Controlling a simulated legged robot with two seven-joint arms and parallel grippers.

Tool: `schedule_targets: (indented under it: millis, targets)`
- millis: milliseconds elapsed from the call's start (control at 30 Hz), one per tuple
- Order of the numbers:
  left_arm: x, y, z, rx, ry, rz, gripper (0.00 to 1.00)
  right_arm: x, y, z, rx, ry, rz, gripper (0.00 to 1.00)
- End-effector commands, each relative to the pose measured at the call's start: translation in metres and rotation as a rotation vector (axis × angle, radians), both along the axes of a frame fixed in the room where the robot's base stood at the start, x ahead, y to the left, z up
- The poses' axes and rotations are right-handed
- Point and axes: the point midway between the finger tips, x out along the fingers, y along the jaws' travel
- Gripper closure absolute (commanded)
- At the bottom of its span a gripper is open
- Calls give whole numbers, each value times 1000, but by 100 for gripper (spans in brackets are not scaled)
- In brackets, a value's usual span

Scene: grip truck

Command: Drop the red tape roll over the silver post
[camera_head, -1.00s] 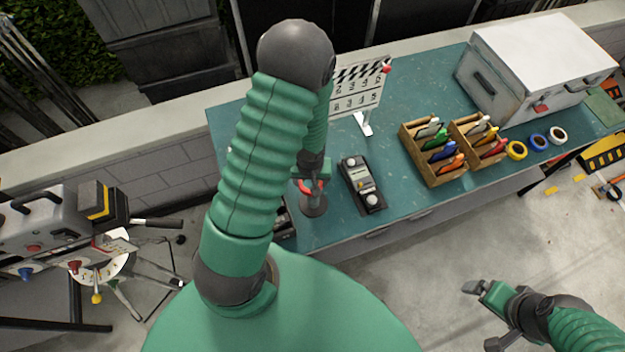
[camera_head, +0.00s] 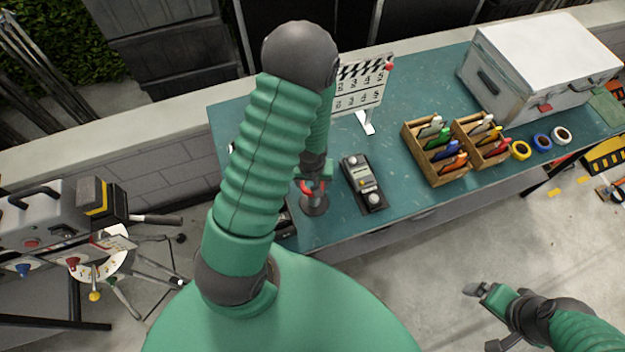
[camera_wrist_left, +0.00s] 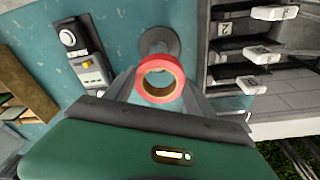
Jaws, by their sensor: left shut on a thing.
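The red tape roll (camera_wrist_left: 160,78) is held between the fingertips of my left gripper (camera_wrist_left: 158,90), its round hole facing the left wrist camera. In the head view the roll (camera_head: 308,188) is a small red shape, partly hidden by the left gripper (camera_head: 314,178). The silver post (camera_wrist_left: 158,46) stands on a round grey base, just beyond the roll in the wrist view. The base (camera_head: 315,207) also shows below the roll in the head view. I cannot tell whether the post tip is inside the hole. My right gripper (camera_head: 478,290) is at the lower right, away from the table.
A grey device with knobs (camera_head: 363,184) lies right of the post on the teal table (camera_head: 402,95). Wooden marker boxes (camera_head: 435,172), yellow, blue and white tape rolls, a clapperboard (camera_head: 360,87) and a silver case (camera_head: 540,60) are farther right and back.

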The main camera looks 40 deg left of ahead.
Motion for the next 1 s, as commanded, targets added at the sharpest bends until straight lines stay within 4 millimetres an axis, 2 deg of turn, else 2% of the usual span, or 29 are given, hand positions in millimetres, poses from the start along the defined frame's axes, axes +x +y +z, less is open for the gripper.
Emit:
schedule_targets:
  millis: [1000]
  targets:
    - [0, 0, -32, 0, 0, -1, 78, 0, 0, -27, 0, 0, 0, 6]
